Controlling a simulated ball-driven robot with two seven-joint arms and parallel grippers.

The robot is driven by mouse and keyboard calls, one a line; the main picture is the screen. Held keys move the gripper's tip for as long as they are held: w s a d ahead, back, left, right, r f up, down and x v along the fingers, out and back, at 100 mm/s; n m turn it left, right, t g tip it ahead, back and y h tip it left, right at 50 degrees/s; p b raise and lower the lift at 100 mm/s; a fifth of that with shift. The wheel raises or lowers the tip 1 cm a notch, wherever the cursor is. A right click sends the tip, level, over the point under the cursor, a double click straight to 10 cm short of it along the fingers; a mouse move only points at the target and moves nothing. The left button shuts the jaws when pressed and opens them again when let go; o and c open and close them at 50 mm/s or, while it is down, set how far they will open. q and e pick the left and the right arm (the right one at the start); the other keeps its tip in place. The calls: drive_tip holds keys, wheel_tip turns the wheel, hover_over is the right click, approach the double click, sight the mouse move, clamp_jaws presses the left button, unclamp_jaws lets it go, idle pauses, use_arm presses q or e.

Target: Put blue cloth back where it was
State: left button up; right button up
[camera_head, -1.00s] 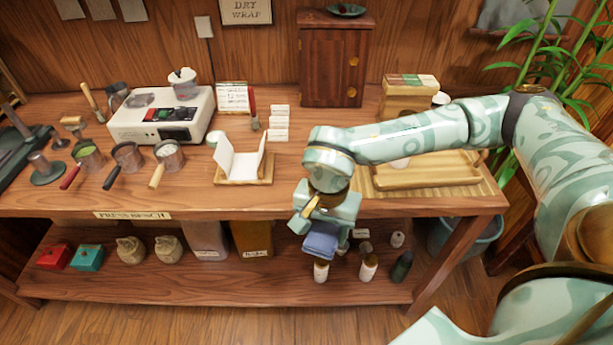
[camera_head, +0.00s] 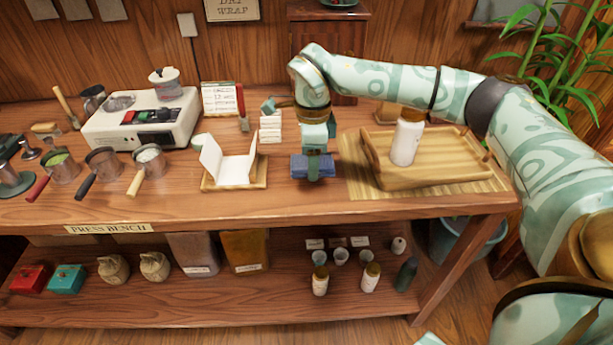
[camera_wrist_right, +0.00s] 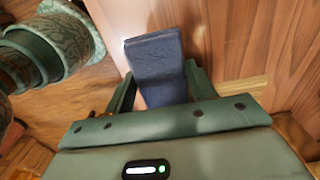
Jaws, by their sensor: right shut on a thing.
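The folded blue cloth (camera_head: 313,166) is between the fingers of my right gripper (camera_head: 315,160), over the bench top between the white paper stand and the bamboo mat. In the right wrist view the dark blue cloth (camera_wrist_right: 157,68) sits between both fingers of the right gripper (camera_wrist_right: 160,88). The gripper is shut on it and points down. I cannot tell whether the cloth touches the bench (camera_head: 330,205). My left gripper is not in view.
A wooden tray (camera_head: 440,180) with a white bottle (camera_head: 406,140) stands on the bamboo mat (camera_head: 355,180) to the right. The paper stand (camera_head: 232,165) is to the left. A stack of white cards (camera_head: 270,128) is behind. The shelf below holds several bottles and cups.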

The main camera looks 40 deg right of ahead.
drive_tip(key=shift+w+d+f, duration=0.2)
drive_tip(key=shift+w+f, duration=0.3)
drive_tip(key=shift+f, duration=0.2)
drive_tip(key=f+b, duration=0.1)
drive_tip(key=f, duration=0.1)
drive_tip(key=f+b, duration=0.1)
drive_tip(key=f, duration=0.1)
drive_tip(key=shift+w+d+f+b, duration=0.1)
drive_tip(key=shift+w+b, duration=0.2)
drive_tip(key=shift+b, duration=0.05)
drive_tip(key=shift+r, duration=0.25)
drive_tip(key=o, duration=1)
drive_tip(key=shift+f, duration=0.1)
drive_tip(key=shift+c, duration=0.2)
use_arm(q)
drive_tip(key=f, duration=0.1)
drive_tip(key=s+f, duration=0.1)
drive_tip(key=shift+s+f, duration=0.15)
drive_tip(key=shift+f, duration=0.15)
use_arm(e)
wheel_tip(320, 180, up, 12)
drive_tip(key=p, duration=0.5)
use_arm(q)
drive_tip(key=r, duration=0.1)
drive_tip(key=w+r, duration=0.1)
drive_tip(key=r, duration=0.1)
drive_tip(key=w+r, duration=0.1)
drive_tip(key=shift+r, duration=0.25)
